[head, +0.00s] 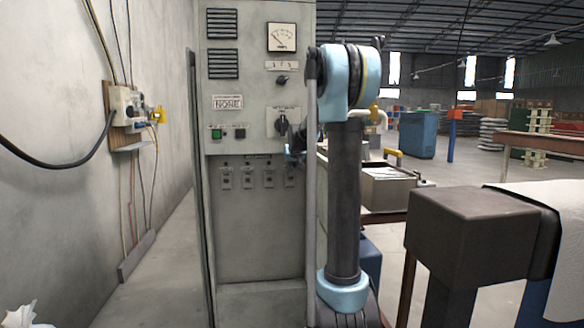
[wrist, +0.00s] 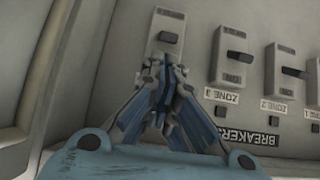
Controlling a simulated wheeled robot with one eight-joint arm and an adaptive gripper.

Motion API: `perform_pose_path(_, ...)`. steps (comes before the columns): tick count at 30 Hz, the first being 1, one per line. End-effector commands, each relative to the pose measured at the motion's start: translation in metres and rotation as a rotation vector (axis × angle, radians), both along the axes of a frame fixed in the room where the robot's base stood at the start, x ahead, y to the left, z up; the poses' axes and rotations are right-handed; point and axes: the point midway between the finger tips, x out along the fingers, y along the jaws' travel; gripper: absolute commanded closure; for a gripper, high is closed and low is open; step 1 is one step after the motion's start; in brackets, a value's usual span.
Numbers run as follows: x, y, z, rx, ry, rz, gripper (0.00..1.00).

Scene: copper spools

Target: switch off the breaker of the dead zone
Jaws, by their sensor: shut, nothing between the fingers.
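A row of breakers sits low on the grey cabinet (head: 258,240). In the upside-down wrist view, the zone 3 breaker (wrist: 233,62), the zone 2 breaker (wrist: 284,72) and part of the zone 1 breaker (wrist: 313,90) show dark levers. The leftmost breaker there (wrist: 167,24) has its label hidden behind my gripper (wrist: 162,68). My gripper is shut and empty, its tips just in front of that breaker's lower part; touching or not, I cannot tell. In the head view my gripper (head: 292,158) is at the right end of the row. Which zone is dead, I cannot tell.
Above the breakers are a rotary switch (head: 281,123), a green button (head: 217,133), a black button (head: 239,132) and a gauge (head: 282,38). Small dark squares sit by the zone labels. A dark block-topped bench (head: 470,235) stands to the right. A wall socket box (head: 128,108) with cables hangs left.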

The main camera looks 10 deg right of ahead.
Motion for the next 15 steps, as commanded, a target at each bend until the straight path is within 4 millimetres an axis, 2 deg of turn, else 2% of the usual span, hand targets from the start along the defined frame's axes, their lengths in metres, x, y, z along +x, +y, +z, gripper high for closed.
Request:
perform_pose_path(6,0.012,0.000,-0.011,0.000,0.000,0.000,1.00)
perform_pose_path(15,0.014,0.001,-0.013,0.000,0.000,0.000,1.00)
